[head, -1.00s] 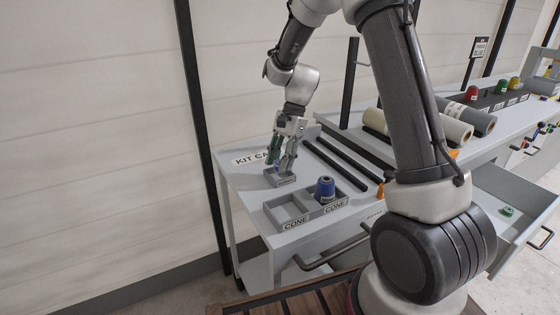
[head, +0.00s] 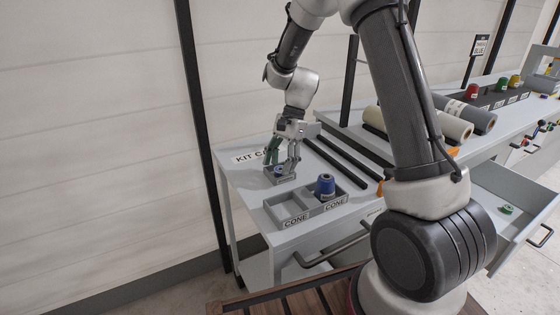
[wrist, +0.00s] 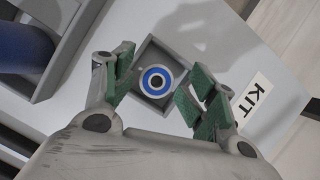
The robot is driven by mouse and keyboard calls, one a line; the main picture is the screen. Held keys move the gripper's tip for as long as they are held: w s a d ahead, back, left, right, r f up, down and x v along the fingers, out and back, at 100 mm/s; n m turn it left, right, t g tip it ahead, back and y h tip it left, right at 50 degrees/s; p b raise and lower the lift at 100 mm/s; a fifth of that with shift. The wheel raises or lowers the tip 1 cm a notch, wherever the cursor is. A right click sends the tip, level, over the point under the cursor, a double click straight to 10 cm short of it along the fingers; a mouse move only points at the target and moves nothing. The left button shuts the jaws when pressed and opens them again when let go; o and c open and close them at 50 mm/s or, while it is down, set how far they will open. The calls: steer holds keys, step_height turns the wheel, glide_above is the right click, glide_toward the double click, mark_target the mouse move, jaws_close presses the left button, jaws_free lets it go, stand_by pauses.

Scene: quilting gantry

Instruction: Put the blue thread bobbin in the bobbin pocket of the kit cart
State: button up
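The blue thread bobbin (wrist: 157,70) lies flat, hole facing up, inside the small square grey bobbin pocket (wrist: 140,73) of the kit cart. In the head view the bobbin (head: 279,170) shows as a small blue spot inside the pocket (head: 284,181), partly behind a finger. My gripper (wrist: 160,92) is open, with its green-padded fingers spread apart on either side above the pocket. The pads are clear of the bobbin in the wrist view. In the head view my gripper (head: 283,162) is just over the pocket.
A two-part tray (head: 290,222) labelled CONE holds a blue cone (head: 325,186) in its right part, beside the pocket; the left part is empty. Dark bars lie behind. An open drawer (head: 520,194) with a green bobbin (head: 507,209) is at the right.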

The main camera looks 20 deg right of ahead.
steer(key=shift+r, duration=0.55)
steer(key=v, duration=1.1)
steer(key=s+d+r+n+t, duration=0.1)
steer(key=s+d+r+n, duration=0.2)
steer(key=s+r, duration=0.35)
steer(key=s+d+r+n+t+h, duration=0.1)
steer(key=s+d+n, duration=0.3)
steer(key=s, duration=0.6)
steer(key=s+d+r+n+t+h, duration=0.2)
steer(key=s+d+n+t+h, duration=0.1)
steer(key=s, duration=0.8)
steer(key=shift+s+d+n+t, duration=0.35)
steer(key=shift+d+n+t, duration=0.15)
steer(key=shift+n+t, duration=0.35)
